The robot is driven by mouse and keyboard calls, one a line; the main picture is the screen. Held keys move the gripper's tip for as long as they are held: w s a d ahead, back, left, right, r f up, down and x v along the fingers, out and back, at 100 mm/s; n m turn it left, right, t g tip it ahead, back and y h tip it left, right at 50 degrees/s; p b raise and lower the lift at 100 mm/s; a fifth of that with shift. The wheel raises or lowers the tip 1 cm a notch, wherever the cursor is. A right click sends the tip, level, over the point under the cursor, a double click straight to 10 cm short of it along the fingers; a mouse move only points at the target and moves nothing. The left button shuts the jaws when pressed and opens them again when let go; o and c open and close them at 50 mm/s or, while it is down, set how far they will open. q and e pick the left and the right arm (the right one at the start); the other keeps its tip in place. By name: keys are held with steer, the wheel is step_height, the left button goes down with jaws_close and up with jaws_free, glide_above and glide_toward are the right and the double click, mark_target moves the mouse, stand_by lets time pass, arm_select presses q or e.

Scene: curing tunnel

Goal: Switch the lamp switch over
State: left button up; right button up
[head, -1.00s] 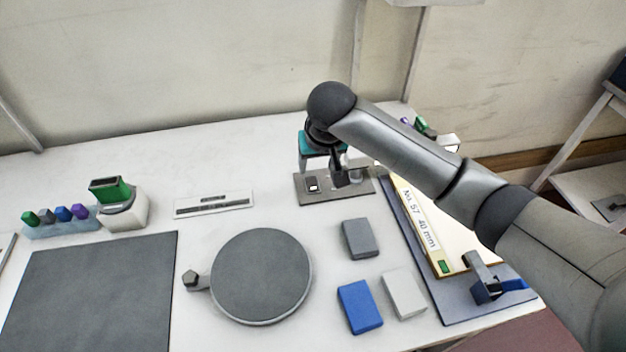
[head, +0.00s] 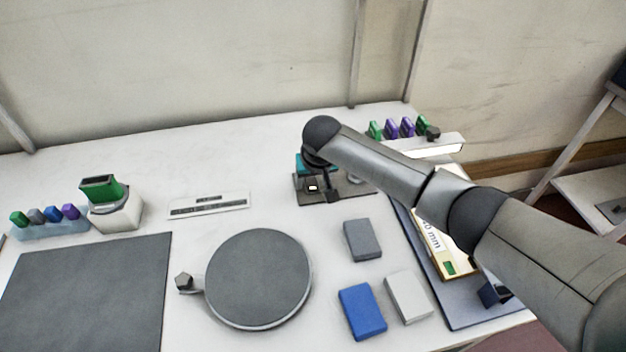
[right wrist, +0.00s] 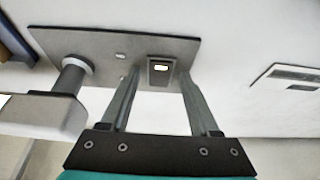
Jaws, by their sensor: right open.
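The lamp switch (head: 312,188) is a small grey block with a bright white face, set on a dark grey plate (head: 350,188) at the back of the table. In the right wrist view, the switch (right wrist: 161,69) shows between the two fingers of my right gripper (right wrist: 160,82). The gripper is open and empty, with a finger on each side of the switch. I cannot tell whether either finger touches it. In the head view my arm hides most of the gripper. My left gripper is not in view.
A post (right wrist: 72,76) rises from the plate beside the switch, next to a white housing (right wrist: 40,115). A round grey disc (head: 258,278), blue block (head: 362,311), grey block (head: 362,240) and white block (head: 408,297) lie in front. Several coloured clips (head: 400,128) stand at the back right.

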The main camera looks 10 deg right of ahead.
steer(key=shift+c, duration=0.7)
jaws_close()
